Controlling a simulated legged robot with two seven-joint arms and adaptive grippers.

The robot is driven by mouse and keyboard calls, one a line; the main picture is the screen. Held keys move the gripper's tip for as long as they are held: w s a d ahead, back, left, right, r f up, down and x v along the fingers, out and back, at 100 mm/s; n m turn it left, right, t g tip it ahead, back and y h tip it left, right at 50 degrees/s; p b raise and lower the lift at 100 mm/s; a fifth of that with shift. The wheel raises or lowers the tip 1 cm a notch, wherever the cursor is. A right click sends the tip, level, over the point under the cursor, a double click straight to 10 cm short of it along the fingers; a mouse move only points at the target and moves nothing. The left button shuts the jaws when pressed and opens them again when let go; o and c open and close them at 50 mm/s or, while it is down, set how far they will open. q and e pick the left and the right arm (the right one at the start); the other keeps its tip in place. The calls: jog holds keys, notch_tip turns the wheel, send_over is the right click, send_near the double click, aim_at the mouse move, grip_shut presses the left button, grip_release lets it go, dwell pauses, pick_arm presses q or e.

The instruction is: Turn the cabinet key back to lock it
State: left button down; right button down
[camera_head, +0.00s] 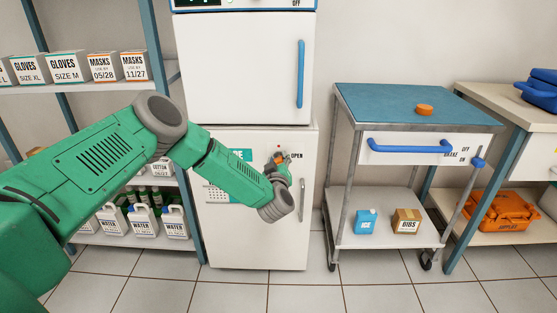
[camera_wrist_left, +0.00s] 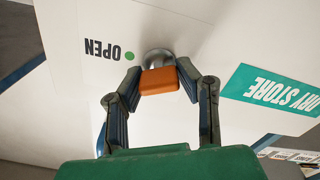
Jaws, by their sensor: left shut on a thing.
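The cabinet (camera_head: 240,245) is the lower white unit in the head view, with a lock on its front beside the word OPEN. In the left wrist view the orange key (camera_wrist_left: 159,82) sits at the round metal lock (camera_wrist_left: 158,57). My left gripper (camera_wrist_left: 160,76) has a finger on each side of the key and is shut on it. In the head view my left gripper (camera_head: 281,160) is at the lock and hides most of the key. The cabinet door looks closed. My right gripper is in neither view.
A vertical handle (camera_head: 301,187) is on the cabinet's right side. A white unit with a blue handle (camera_head: 300,74) stands above. A trolley (camera_head: 385,108) is to the right. Shelves with water jugs (camera_head: 144,221) and glove boxes (camera_head: 65,66) are at left. Floor in front is clear.

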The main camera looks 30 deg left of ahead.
pick_arm(q)
jog(key=n, duration=0.2)
jog(key=n+b, duration=0.1)
jog(key=n, duration=0.2)
jog(key=shift+a+f+n, duration=0.1)
jog(key=shift+f+n, duration=0.1)
jog(key=shift+n, duration=0.1)
jog(key=n+b, duration=0.1)
jog(key=n, duration=0.2)
jog(key=n+b, duration=0.1)
jog(key=n, duration=0.2)
jog(key=shift+s+f+n, duration=0.1)
jog(key=shift+f+n, duration=0.1)
jog(key=shift+n, duration=0.2)
jog(key=shift+b, duration=0.3)
jog(key=c, duration=1.2)
grip_release()
jog(key=shift+o, duration=0.2)
jog(key=shift+a, duration=0.1)
jog(key=shift+s+d, duration=0.2)
jog(key=v, duration=1.1)
jog(key=shift+s+d+f, duration=0.1)
jog(key=shift+s, duration=0.05)
